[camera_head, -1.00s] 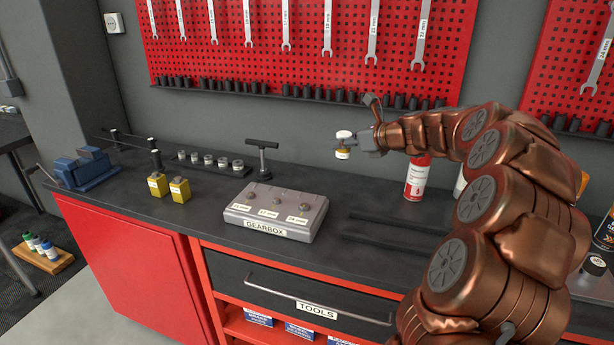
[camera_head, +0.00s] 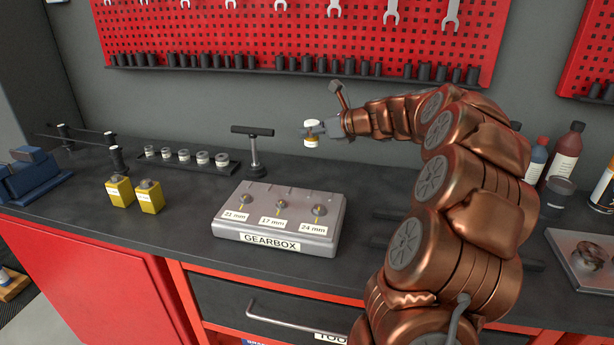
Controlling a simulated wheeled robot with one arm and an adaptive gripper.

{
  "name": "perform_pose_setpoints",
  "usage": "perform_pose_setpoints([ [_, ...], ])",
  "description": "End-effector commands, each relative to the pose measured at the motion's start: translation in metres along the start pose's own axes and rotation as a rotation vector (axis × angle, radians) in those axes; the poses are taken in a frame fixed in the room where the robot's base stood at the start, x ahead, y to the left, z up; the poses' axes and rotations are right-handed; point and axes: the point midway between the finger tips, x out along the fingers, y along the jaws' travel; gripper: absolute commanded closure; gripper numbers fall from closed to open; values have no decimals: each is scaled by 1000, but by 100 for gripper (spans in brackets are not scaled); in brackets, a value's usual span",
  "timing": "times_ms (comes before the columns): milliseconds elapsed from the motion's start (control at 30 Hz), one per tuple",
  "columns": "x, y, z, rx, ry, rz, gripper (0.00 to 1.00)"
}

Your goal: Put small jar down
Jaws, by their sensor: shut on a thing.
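The small jar (camera_head: 311,141) has a white lid, a yellowish-brown band and a white label. My gripper (camera_head: 318,131) is shut on it and holds it upright above the bench, behind the gearbox block. The black workbench (camera_head: 180,245) lies below with the jar clear of its top. The fingertips are small in this view, and part of the jar is hidden by them.
The grey gearbox block (camera_head: 325,232) stands at the front middle. A black T-handle tool (camera_head: 254,150) stands left of the jar. A rack of small jars (camera_head: 202,159) and two yellow blocks (camera_head: 150,197) stand further left. Bottles (camera_head: 565,155) stand at the right.

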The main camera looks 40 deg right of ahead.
Motion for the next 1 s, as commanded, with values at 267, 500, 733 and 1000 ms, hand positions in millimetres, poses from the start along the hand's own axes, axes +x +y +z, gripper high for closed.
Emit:
perform_pose_setpoints([
  [267, 18, 1, -41, 1, 0, 2, 96],
  [500, 26, 3, -56, 0, 0, 5, 96],
  [733, 36, 3, -81, 0, 0, 6, 96],
  [1000, 39, 2, -87, -2, 0, 3, 96],
])
